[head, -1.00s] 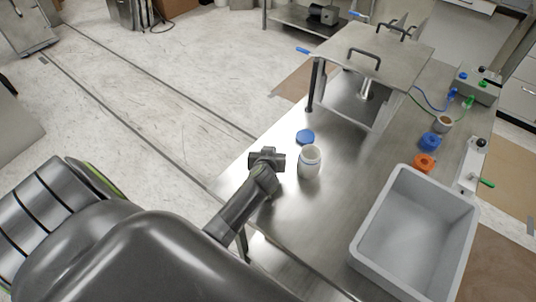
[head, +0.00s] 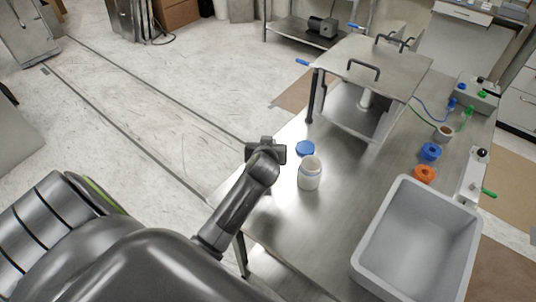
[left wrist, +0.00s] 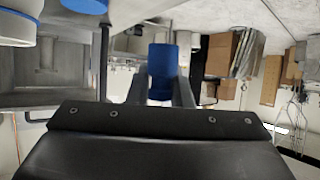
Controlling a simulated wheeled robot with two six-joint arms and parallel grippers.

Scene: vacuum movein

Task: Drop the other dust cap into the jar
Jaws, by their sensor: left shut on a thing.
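The white open jar (head: 309,176) stands upright on the metal table, its inside mostly hidden. Its blue lid (head: 305,149) appears to lie on the table just behind it. My left gripper (left wrist: 160,88) is shut on a blue dust cap (left wrist: 161,68), which shows between its fingers in the left wrist view. In the head view the left gripper (head: 276,151) is left of the jar, apart from it, and the cap is hidden. Part of the jar (left wrist: 18,25) and the lid (left wrist: 85,5) show at the left wrist view's top left. My right gripper is not in view.
A grey bin (head: 365,262) stands at the table's right front. An orange part (head: 424,174), a blue part (head: 431,151) and a small cup (head: 444,134) stand behind it. A metal chamber with a raised plate (head: 372,66) stands at the back. Table space right of the jar is clear.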

